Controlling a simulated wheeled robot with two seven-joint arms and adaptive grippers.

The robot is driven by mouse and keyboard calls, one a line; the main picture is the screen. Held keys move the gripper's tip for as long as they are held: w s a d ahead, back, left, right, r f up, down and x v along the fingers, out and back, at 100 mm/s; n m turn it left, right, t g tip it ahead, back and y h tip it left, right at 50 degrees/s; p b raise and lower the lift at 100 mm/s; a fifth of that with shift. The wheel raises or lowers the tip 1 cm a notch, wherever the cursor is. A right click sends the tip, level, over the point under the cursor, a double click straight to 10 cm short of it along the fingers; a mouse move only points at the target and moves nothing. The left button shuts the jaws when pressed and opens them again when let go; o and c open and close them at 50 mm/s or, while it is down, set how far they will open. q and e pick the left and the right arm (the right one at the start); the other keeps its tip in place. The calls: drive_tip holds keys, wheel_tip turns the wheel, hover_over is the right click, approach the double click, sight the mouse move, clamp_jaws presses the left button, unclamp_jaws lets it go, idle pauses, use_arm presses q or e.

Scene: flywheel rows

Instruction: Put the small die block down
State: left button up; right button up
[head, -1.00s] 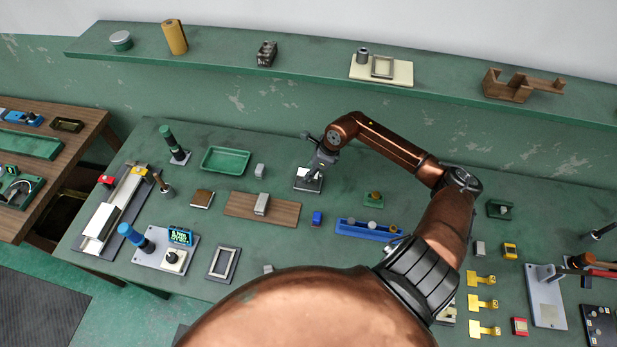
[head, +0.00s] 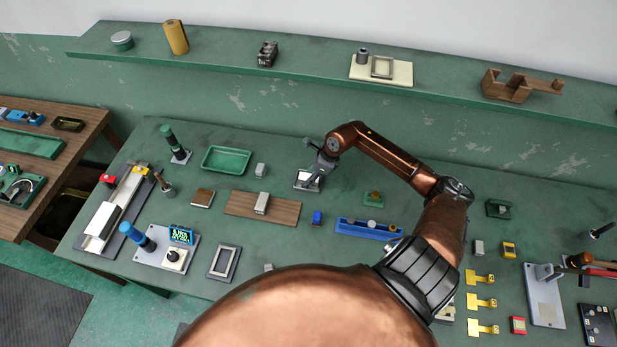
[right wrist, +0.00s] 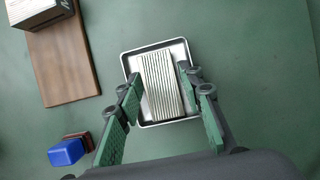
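The small die block, a pale grey ribbed block (right wrist: 160,84), lies in a shallow metal tray with a dark rim (right wrist: 154,43) in the right wrist view. The tray also shows in the head view (head: 308,188), partly behind my right gripper (head: 315,168). In the right wrist view my right gripper (right wrist: 161,82) has its green-padded fingers spread on either side of the block, with a narrow gap visible at each side. The fingers look open and clear of the block. My left gripper is in neither view.
A wooden board (head: 285,214) with another grey block (head: 262,204) lies left of the tray. A blue block (head: 317,217) and a blue rack (head: 352,228) are nearer. A green tray (head: 226,160) stands to the left.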

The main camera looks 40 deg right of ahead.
drive_tip(key=v, duration=1.2)
drive_tip(key=shift+b, duration=0.45)
drive_tip(key=shift+a, duration=0.15)
